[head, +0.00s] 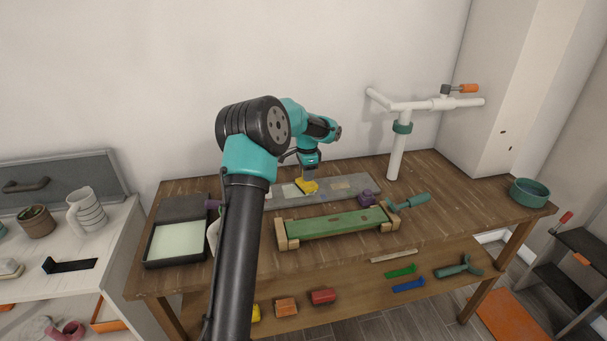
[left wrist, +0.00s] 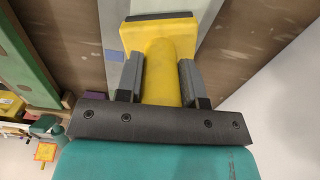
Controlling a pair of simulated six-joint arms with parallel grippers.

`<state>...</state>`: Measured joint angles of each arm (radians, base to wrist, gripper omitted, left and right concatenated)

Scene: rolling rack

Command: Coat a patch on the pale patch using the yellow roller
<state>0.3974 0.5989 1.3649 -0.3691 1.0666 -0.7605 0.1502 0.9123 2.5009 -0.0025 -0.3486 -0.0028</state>
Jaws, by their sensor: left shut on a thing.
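My left gripper (head: 308,174) is shut on the yellow roller (head: 306,186) above the grey panel (head: 262,196) at the back of the workbench. In the left wrist view, the yellow roller (left wrist: 160,60) stands between the two grey fingers of the gripper (left wrist: 160,85), its handle gripped and its wide, dark-edged head pointing away. A pale patch (head: 290,190) shows on the panel just left of the roller head. A tan patch (head: 340,186) lies to its right. I cannot tell whether the head touches the panel. My right gripper is not in view.
A dark tray with a pale bed (head: 177,242) sits at the bench's left. A green board in wooden clamps (head: 334,223) lies in front of the panel. A purple block (head: 368,197), teal tool (head: 408,202) and white pipe stand (head: 397,155) are to the right. Bare wood lies beyond.

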